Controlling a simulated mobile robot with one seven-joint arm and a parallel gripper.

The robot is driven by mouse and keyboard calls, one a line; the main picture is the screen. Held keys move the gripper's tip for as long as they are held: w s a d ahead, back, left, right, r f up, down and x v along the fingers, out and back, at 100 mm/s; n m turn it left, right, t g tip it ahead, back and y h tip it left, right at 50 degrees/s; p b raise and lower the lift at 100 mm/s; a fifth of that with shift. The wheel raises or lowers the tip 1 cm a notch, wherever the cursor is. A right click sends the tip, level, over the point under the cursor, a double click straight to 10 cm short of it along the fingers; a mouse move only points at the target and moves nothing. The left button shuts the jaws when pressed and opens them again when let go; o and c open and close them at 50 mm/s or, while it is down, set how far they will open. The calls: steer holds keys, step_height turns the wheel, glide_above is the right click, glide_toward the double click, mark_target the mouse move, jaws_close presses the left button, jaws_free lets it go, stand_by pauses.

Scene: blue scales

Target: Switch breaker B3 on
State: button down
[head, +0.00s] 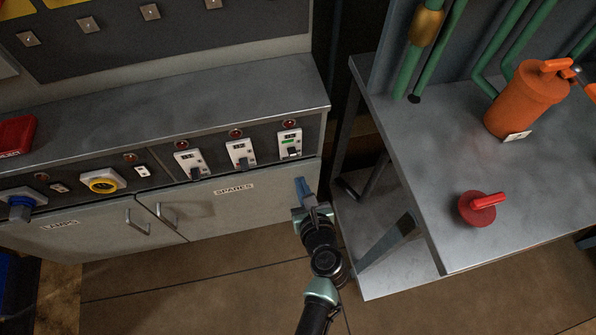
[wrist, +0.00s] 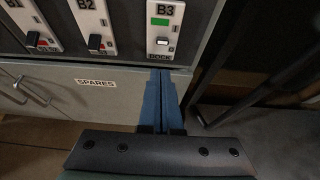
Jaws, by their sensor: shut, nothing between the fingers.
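Breaker B3 (head: 290,144) is the rightmost of three white breakers on the dark panel strip. In the wrist view, B3 (wrist: 163,28) shows a green window under its label and a small pale-fronted toggle (wrist: 162,41) below that. My gripper (head: 301,184) is in front of the cabinet, just below and slightly right of B3. In the wrist view its blue fingers (wrist: 160,76) are together and empty, with tips below B3's lower edge. I cannot tell whether they touch the cabinet.
Breakers B2 (wrist: 93,25) and B1 (wrist: 37,28) stand left of B3, with red-marked toggles. A cabinet door labelled SPARES (head: 234,189) lies below. A metal bench (head: 425,165) with an orange canister (head: 525,100) and red valve handle (head: 482,208) stands right, past a gap.

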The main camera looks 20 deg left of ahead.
steer(key=shift+s+d+r, duration=0.5)
steer(key=shift+s+r, duration=0.2)
steer(key=shift+r, duration=0.1)
steer(key=w+d+r+n+t, duration=0.2)
steer(key=w+r+n, duration=0.3)
steer(key=r, duration=0.7)
steer(key=w+d+r+n+t+h, duration=0.1)
steer(key=w+r+n+t, duration=0.2)
steer(key=r+n, duration=0.7)
steer(key=w+d+r+n+t, duration=0.2)
steer(key=w+r, duration=0.2)
steer(key=r, duration=1.1)
steer(key=s+d+r+n+t+h, duration=0.2)
steer(key=s+r+n+t, duration=0.3)
steer(key=r, duration=0.6)
steer(key=s+d+r+n+t+h, duration=0.1)
steer(key=s+d+r+n+h, duration=0.15)
steer(key=s+r, duration=0.6)
steer(key=s+d+r+n+t+h, duration=0.1)
steer(key=s+r+n+t+h, duration=0.25)
steer(key=r, duration=0.95)
step_height(320, 180, up, 13)
steer(key=n+y+p, duration=0.1)
steer(key=p, duration=1.2)
steer(key=shift+w+r+y+p, duration=0.15)
steer(key=shift+w+y+p, duration=0.25)
